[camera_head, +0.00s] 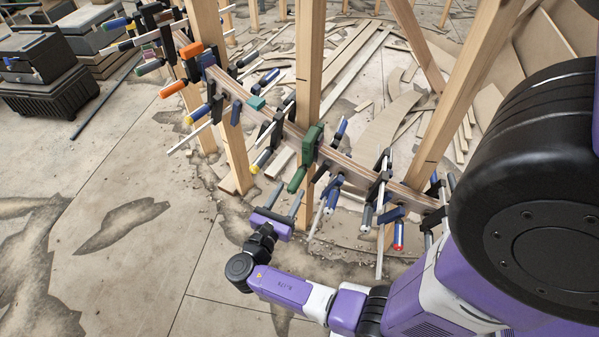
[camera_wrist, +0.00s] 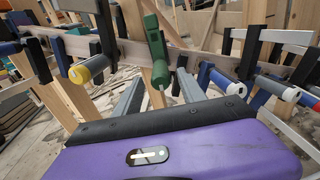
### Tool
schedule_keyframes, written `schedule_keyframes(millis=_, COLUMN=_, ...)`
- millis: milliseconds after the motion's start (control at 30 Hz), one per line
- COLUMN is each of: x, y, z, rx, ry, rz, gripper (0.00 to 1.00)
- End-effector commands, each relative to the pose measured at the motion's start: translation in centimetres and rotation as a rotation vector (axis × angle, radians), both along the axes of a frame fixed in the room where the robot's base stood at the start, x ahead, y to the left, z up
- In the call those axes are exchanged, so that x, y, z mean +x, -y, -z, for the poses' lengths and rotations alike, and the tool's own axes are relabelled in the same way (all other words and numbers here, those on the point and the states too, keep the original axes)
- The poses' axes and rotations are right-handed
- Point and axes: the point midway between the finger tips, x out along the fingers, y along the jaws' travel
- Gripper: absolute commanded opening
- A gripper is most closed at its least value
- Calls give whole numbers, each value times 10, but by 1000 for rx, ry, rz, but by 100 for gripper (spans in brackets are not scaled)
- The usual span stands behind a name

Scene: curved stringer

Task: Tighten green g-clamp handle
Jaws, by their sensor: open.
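The green g-clamp (camera_head: 312,144) is fixed on the curved wooden stringer (camera_head: 345,166) where it crosses an upright post. Its green handle (camera_head: 297,180) hangs down to the lower left in the head view. In the wrist view the green clamp (camera_wrist: 155,45) is at the upper middle, with its handle or lower end pointing toward me. My gripper (camera_head: 283,200) is just below and in front of the handle, its two grey fingers apart. In the wrist view my gripper (camera_wrist: 155,97) has the clamp's lower end beyond and between its fingertips, with no contact visible.
Several other clamps crowd the stringer, including an orange-handled one (camera_head: 173,89), a yellow-ended one (camera_wrist: 80,75) to the left and a blue one (camera_wrist: 222,80) to the right. Wooden posts (camera_head: 310,60) stand behind. The floor (camera_head: 130,240) at left is clear.

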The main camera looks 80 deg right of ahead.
Motion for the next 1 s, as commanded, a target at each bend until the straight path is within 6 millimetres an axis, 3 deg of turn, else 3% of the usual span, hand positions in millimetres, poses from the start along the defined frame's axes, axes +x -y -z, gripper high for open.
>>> schedule_keyframes(millis=167, x=-3, y=14, z=0, rx=-2, ry=-1, rz=5, gripper=48)
schedule_keyframes(millis=600, x=-11, y=71, z=0, rx=-1, ry=0, rz=3, gripper=48)
schedule_keyframes(millis=967, x=-12, y=77, z=0, rx=-1, ry=0, rz=1, gripper=48)
schedule_keyframes(millis=1000, x=-12, y=77, z=0, rx=-1, ry=0, rz=1, gripper=42)
